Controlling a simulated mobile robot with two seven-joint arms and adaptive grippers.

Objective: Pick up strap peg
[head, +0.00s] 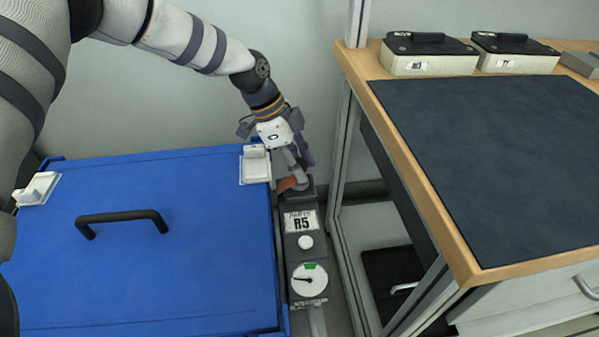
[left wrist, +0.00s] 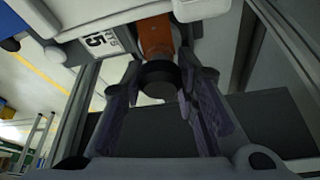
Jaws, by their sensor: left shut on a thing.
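The strap peg (left wrist: 159,80) is a short dark cylinder in the left wrist view, with an orange-brown strap (left wrist: 156,36) by it. My left gripper (head: 301,171) is shut on the peg, at the top of the grey R5 unit (head: 303,242). The wrist view shows its two fingers (left wrist: 160,88) on either side of the peg. In the head view the fingers hide most of the peg and the strap shows as a small orange-brown patch (head: 287,184). I cannot tell whether the peg is still seated. My right gripper is not in view.
A blue lid (head: 170,255) with a black handle (head: 122,217) and white latches lies left of the unit. A wood-edged bench (head: 420,200) with a dark mat (head: 490,150) and two cased boxes stands right, its metal frame close to the gripper.

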